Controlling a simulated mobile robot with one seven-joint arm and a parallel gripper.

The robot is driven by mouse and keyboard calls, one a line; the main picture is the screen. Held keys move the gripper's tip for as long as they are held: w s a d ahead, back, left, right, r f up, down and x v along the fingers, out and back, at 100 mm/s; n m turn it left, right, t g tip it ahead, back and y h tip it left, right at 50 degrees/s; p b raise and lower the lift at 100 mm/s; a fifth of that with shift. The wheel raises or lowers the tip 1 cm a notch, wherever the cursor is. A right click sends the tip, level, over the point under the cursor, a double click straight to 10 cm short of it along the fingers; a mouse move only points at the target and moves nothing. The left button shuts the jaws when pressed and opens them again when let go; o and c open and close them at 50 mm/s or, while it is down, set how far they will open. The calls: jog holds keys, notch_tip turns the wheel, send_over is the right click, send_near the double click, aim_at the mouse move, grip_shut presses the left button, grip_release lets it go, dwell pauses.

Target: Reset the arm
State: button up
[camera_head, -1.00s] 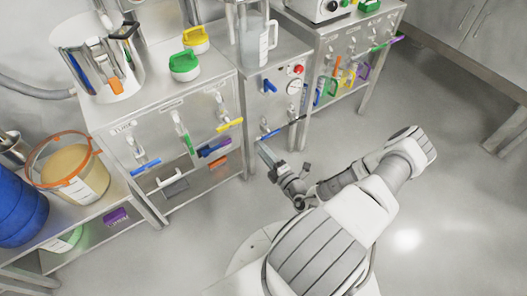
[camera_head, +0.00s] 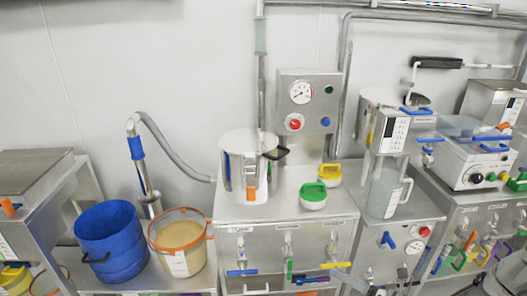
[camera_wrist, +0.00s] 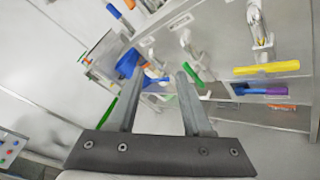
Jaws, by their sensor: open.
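My gripper (camera_wrist: 158,105) shows in the wrist view with its two grey fingers apart and nothing between them. It is in front of the steel cabinet fronts with coloured handles.
A steel pot (camera_head: 240,182), green-lidded jar (camera_head: 313,197) and yellow-lidded jar (camera_head: 329,174) stand on the middle bench. A clear pitcher (camera_head: 384,195) stands right of them. A blue bucket (camera_head: 108,240) and orange-rimmed tub (camera_head: 182,262) stand at left.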

jog(key=s+a+r+n+g+h+p, duration=0.2)
jog(key=s+a+r+n+g, duration=0.15)
jog(key=r+n, duration=0.45)
jog(key=s+a+r+n+g+h+p, duration=0.1)
jog(key=s+a+r+n+g+h, duration=0.15)
jog(key=a+r+n, duration=0.4)
jog(key=s+a+r+n+g+h+p, duration=0.1)
jog(key=s+a+r+n+g+p, duration=0.2)
jog(key=r+n, duration=0.7)
jog(key=s+r+n+t+h+p, duration=0.15)
jog(key=s+r+n+h, duration=0.4)
jog(key=r, duration=0.75)
jog(key=s+d+r+n+t+h+p, duration=0.1)
jog(key=s+d+r+n, duration=0.1)
jog(key=s+d+n, duration=0.3)
jog(key=shift+s+d+n, duration=0.15)
jog(key=shift+s+n, duration=0.15)
jog(key=shift+n, duration=0.3)
jog(key=shift+t, duration=0.25)
